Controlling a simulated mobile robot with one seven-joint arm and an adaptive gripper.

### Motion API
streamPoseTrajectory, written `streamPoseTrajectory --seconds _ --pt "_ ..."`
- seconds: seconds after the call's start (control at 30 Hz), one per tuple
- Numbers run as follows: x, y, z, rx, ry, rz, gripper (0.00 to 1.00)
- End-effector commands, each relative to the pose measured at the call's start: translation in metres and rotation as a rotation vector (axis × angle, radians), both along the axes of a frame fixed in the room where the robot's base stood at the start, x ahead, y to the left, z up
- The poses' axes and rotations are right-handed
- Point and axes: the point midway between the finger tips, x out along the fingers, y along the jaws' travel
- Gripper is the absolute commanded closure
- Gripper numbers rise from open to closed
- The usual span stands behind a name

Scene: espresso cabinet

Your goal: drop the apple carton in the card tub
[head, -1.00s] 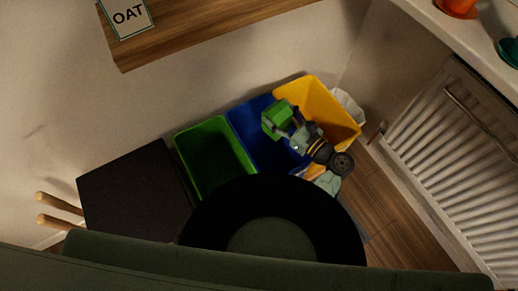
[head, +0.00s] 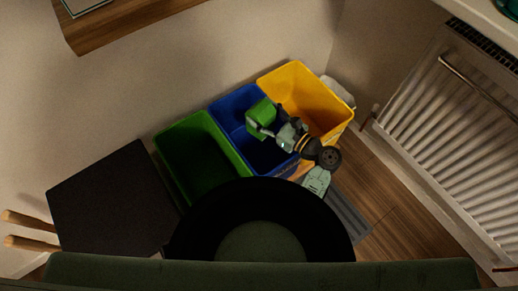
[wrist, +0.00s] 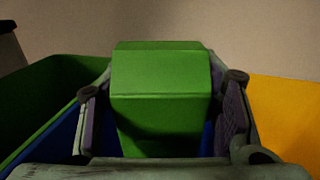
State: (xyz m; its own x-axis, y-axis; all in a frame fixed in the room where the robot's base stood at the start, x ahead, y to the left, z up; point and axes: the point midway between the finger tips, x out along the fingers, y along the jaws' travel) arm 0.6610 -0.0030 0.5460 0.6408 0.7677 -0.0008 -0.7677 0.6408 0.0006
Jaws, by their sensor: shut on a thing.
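The apple carton is a green box (head: 261,113) held in my gripper (head: 268,124), which is shut on it. In the wrist view the carton (wrist: 160,88) sits upright between the two fingers, one pressed on each side. Three open tubs stand in a row: green (head: 195,158), blue (head: 227,105) and yellow (head: 335,92). No label shows which is the card tub. In the head view my gripper and the carton are over the blue tub; blue also shows below and beside the fingers in the wrist view. The blue tub's floor is partly hidden by my arm.
A dark box-like unit (head: 108,197) stands left of the green tub. A white radiator (head: 455,120) is on the right. A wooden shelf (head: 130,20) juts out at upper left. A white bag-like thing (head: 340,90) lies behind the yellow tub.

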Motion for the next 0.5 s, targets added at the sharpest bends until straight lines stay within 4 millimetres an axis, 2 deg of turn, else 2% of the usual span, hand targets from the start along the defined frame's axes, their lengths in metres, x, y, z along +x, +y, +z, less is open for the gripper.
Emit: streamPoseTrajectory --seconds 0.27,0.3,0.5 --pt "0.0001 -0.0001 -0.0003 0.0 -0.001 0.0 0.71" --pt "0.0001 -0.0001 -0.0003 0.0 -0.001 0.0 0.41" --pt "0.0 0.0 -0.0005 0.0 -0.001 0.0 0.27"
